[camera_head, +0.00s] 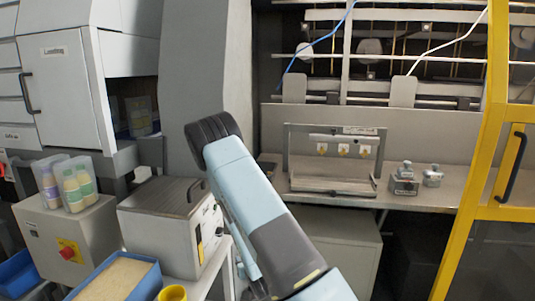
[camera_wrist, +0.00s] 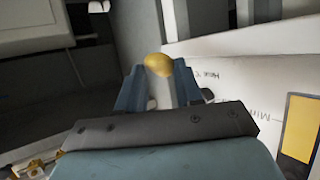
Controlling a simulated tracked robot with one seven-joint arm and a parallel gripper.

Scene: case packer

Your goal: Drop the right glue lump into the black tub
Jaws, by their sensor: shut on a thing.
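A small amber-yellow glue lump (camera_wrist: 158,64) sits between the fingertips of my gripper (camera_wrist: 160,78) in the wrist view. My gripper is shut on it, and the lump sticks out past the tips. In the head view my arm rises through the middle and hides the gripper and the lump. I cannot make out a black tub in either view, nor a second glue lump.
A grey-white lidded machine (camera_head: 164,233) stands left of my arm. A blue tray of granules (camera_head: 121,276) and a yellow cup (camera_head: 173,293) are in front of it. In the wrist view, a white printed panel (camera_wrist: 234,85) lies close at the gripper's right.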

